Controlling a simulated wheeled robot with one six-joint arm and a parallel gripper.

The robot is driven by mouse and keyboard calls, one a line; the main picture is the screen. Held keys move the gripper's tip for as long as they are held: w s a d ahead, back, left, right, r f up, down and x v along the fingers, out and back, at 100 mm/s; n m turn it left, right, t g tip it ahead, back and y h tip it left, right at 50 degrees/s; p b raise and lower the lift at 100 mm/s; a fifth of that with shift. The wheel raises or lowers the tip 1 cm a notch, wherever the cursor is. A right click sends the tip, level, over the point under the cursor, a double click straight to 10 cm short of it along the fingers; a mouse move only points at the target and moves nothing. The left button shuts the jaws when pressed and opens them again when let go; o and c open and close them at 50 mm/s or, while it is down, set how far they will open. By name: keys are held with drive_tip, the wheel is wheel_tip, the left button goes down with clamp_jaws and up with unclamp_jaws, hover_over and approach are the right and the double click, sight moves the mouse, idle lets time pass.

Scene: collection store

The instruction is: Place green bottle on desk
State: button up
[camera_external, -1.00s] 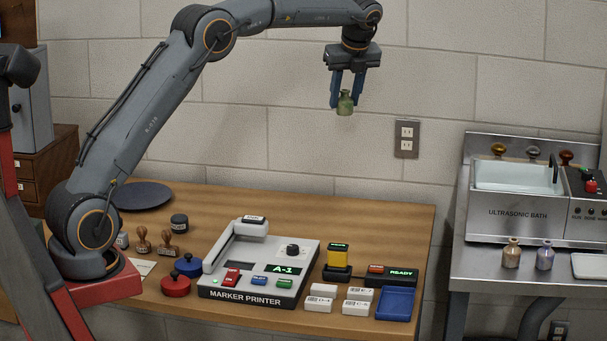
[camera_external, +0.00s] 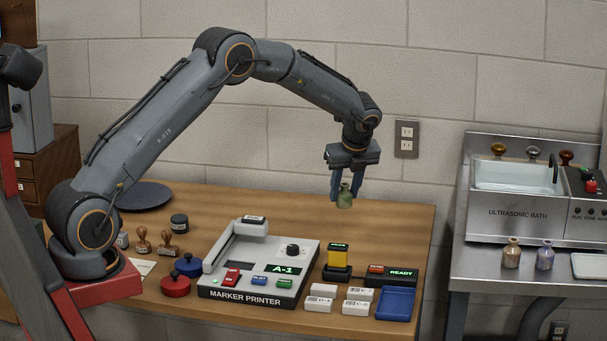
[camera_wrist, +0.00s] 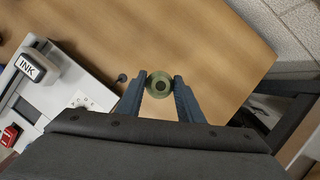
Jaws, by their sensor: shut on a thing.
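My gripper (camera_external: 346,190) is shut on the small green bottle (camera_external: 345,198), which hangs upright between the two blue fingers above the wooden desk (camera_external: 300,208). In the wrist view the green bottle (camera_wrist: 159,84) is seen from above, round with a dark mouth, between my fingertips (camera_wrist: 160,88). The bare desk top (camera_wrist: 190,40) lies below it. The bottle looks clear of the desk surface, but its exact height is hard to tell.
The marker printer (camera_external: 262,268) stands on the desk, front left of the bottle. The desk's back middle is clear. Two bottles (camera_external: 511,252) stand on the steel bench at right.

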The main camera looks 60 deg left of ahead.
drive_tip(key=shift+f+p, duration=1.15)
drive_tip(key=shift+f, duration=3.8)
drive_tip(key=shift+f, duration=0.2)
drive_tip(key=o, duration=1.1)
drive_tip(key=shift+r, duration=0.1)
drive_tip(key=b+v, duration=0.3)
drive_tip(key=v, duration=0.9)
drive_tip(key=s+d+n+h, duration=0.1)
drive_tip(key=s+d+n, duration=0.3)
drive_tip(key=s, duration=0.9)
drive_tip(key=s+d+n+h, duration=0.2)
drive_tip(key=s+d+n, duration=0.3)
drive_tip(key=s+n, duration=0.4)
drive_tip(key=s+d+n+h, duration=0.1)
drive_tip(key=s+d+n, duration=0.4)
drive_tip(key=s, duration=1.3)
drive_tip(key=n, duration=0.2)
drive_tip(key=shift+s+d+n+g, duration=0.2)
drive_tip(key=shift+s+n+g, duration=0.1)
